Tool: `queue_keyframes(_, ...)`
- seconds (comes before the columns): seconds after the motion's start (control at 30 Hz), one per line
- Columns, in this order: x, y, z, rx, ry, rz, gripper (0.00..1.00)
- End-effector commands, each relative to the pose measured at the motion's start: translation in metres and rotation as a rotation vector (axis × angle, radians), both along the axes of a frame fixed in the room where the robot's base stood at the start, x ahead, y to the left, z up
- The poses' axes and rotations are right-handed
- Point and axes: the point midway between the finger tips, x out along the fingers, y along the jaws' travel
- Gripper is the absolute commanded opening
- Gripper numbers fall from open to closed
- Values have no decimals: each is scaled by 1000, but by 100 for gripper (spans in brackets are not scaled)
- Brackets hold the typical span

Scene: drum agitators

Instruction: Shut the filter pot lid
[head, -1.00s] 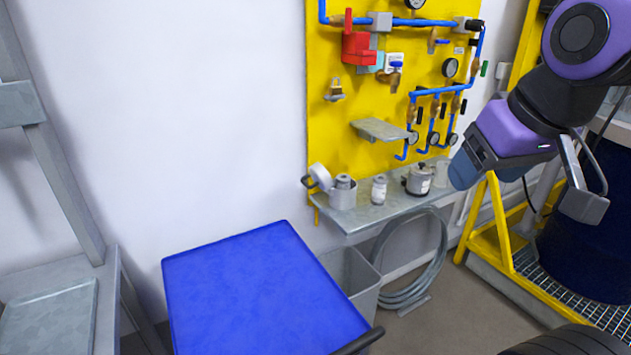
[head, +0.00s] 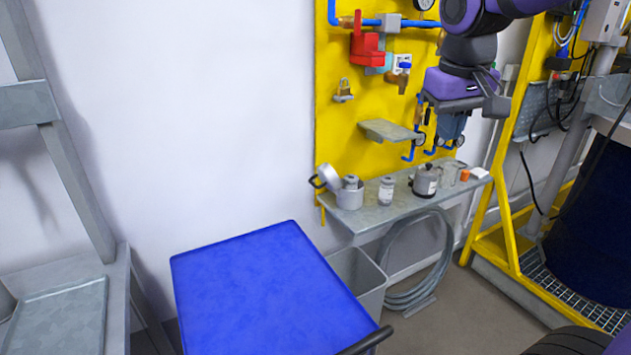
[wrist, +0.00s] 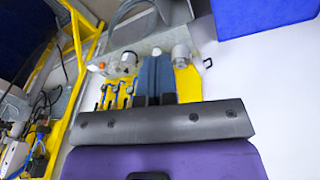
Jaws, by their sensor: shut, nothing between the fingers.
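The filter pot (head: 348,197) is a small grey metal pot at the left end of the wall shelf. Its lid (head: 328,177), with a dark handle, stands tilted open at the pot's left side. A grey cylindrical piece shows at the pot's mouth. The pot also shows in the wrist view (wrist: 181,55), right of the fingers, with the dark handle (wrist: 208,62) beside it. My gripper (head: 449,143) is shut and empty, pointing down above the right part of the shelf, apart from the pot. Its blue-grey fingers (wrist: 157,66) lie together in the wrist view.
A white-labelled bottle (head: 386,191) and a second, closed pot (head: 425,181) stand on the shelf (head: 385,217) right of the filter pot. A small ledge (head: 391,131) juts from the yellow panel above. A blue-topped surface (head: 265,285) and a grey bin (head: 362,277) are in front.

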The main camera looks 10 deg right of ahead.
Motion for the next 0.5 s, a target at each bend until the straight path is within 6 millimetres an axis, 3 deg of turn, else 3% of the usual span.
queue_keyframes(0.1,35,-3,-8,-49,65,-13,0)
queue_keyframes(0.5,141,-6,-48,-273,238,-66,0)
